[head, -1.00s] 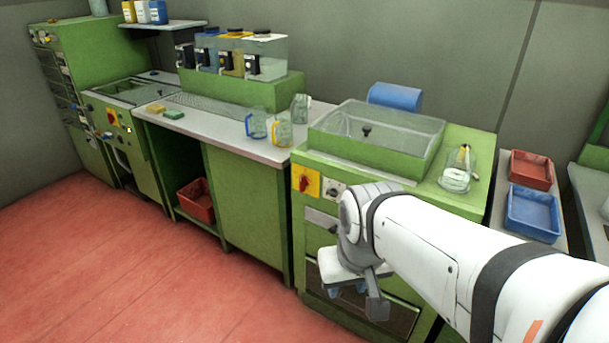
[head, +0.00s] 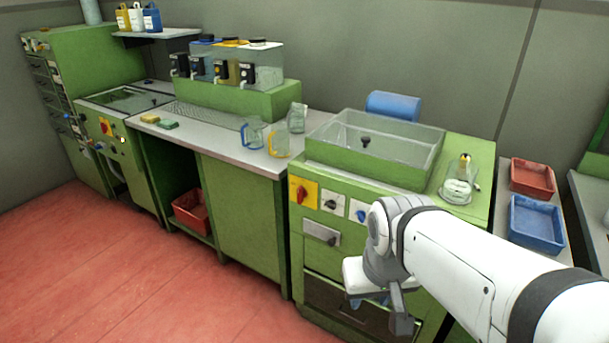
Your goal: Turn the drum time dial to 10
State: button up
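The green machine (head: 265,222) at centre right has a row of controls on its upper front. From left to right these are a red switch (head: 301,194) on a yellow plate, a black dial (head: 332,204) on a white plate, and a blue dial (head: 361,214) on a white plate. I cannot tell which is the drum time dial, and any scale marks are too small to read. My gripper (head: 358,301) hangs low in front of the machine, below and slightly right of the dials, apart from them in the picture. Its fingers are mostly hidden behind my wrist.
A clear-walled box (head: 375,145) tops the machine, with a glass flask (head: 458,185) beside it. Jugs (head: 277,140) stand on the counter to the left. Red (head: 532,178) and blue (head: 537,223) trays lie to the right. The red floor (head: 110,260) at left is clear.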

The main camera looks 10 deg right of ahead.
aim_at(331, 204)
jog(key=i, duration=0.9)
jog(key=z, duration=0.05)
